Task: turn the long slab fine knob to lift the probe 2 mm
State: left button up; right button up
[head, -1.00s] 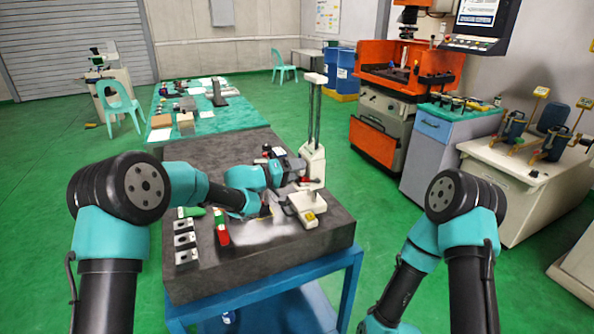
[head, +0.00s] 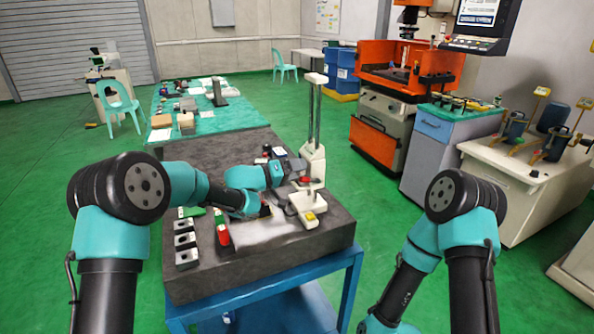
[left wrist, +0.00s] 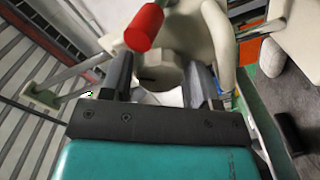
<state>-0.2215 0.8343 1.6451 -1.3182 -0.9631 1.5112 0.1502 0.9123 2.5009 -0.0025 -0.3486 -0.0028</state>
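The cream height gauge (head: 313,160) stands upright on the dark slab (head: 190,285), with twin columns and a yellow label on its base. A red cylindrical handle on it shows in the head view (head: 306,180) and large in the left wrist view (left wrist: 145,27). My left gripper (head: 294,170) is at the gauge's left side. In the left wrist view its fingers (left wrist: 162,85) stand apart, on either side of a beige-grey round knob (left wrist: 165,70). I cannot see clear contact. The probe tip cannot be made out. My right gripper is out of view.
Black-holed blocks (head: 186,240), a red-and-green object (head: 222,233) and a pale shiny plate (head: 265,235) lie on the slab near my left arm. The slab's front right is clear. A blue stand (head: 345,280) carries the slab.

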pick_arm(q)
jog(key=v, duration=1.7)
jog(key=shift+a, duration=0.15)
jog(key=shift+o, duration=0.3)
jog(key=shift+s, duration=0.1)
